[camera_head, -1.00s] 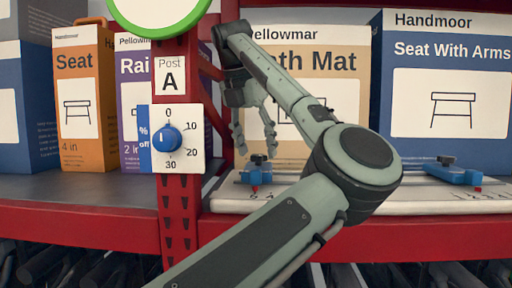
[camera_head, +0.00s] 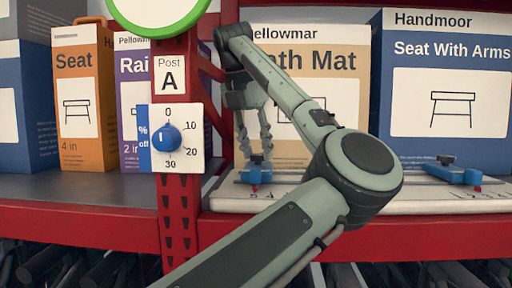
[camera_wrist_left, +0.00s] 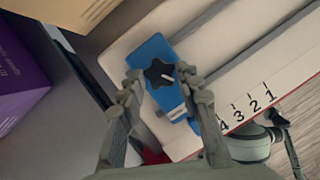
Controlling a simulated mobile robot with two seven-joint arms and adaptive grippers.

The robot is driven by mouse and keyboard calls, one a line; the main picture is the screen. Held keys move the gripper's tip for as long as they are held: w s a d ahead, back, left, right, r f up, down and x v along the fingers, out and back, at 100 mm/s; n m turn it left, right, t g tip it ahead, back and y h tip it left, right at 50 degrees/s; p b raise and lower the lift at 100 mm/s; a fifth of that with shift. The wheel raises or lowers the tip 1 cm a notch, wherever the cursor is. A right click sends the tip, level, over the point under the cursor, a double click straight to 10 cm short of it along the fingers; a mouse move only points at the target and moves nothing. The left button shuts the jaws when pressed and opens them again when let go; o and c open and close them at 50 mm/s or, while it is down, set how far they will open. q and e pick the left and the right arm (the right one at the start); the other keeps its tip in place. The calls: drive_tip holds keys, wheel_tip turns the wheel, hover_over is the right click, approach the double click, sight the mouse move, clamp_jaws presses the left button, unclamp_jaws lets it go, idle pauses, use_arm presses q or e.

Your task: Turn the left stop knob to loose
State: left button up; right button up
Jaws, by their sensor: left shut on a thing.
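The left stop is a blue block (camera_head: 256,177) on the white rail board at the shelf's front, with a dark knob (camera_head: 257,160) on top. In the left wrist view the knob (camera_wrist_left: 159,73) is black and star-shaped, with a short white mark pointing right and slightly down. My left gripper (camera_head: 256,153) comes down from above with its fingers on either side of the knob, shut on it. In the left wrist view the fingers (camera_wrist_left: 168,88) flank the knob and the blue block (camera_wrist_left: 150,52). My right gripper is not in view.
A second blue stop (camera_head: 452,173) sits farther right on the board (camera_head: 345,195). The red post with a dial panel (camera_head: 191,155) stands left. Boxes, including Bath Mat (camera_head: 338,100) and Seat With Arms (camera_head: 445,150), stand behind. A number scale (camera_wrist_left: 248,108) runs along the board's edge.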

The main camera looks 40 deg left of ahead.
use_arm(q)
drive_tip(key=n, duration=0.1)
drive_tip(key=n+y, duration=0.1)
drive_tip(key=n, duration=0.1)
drive_tip(key=n+y, duration=0.1)
drive_tip(key=shift+d+n, duration=0.25)
drive_tip(key=shift+n, duration=0.15)
drive_tip(key=n, duration=0.2)
drive_tip(key=n+g+y, duration=0.1)
drive_tip(key=n+g, duration=0.1)
drive_tip(key=n, duration=0.1)
drive_tip(key=shift+w+d+n+y, duration=0.15)
drive_tip(key=shift+w+n+y, duration=0.1)
drive_tip(key=shift+n+y, duration=0.05)
drive_tip(key=n+g, duration=0.1)
drive_tip(key=n, duration=0.1)
drive_tip(key=n+g, duration=0.1)
drive_tip(key=n, duration=0.2)
drive_tip(key=shift+w+y, duration=0.2)
drive_tip(key=shift+y, duration=0.1)
drive_tip(key=n+g, duration=0.1)
drive_tip(key=n, duration=0.4)
drive_tip(key=shift+w+g, duration=0.2)
drive_tip(key=shift+g, duration=0.2)
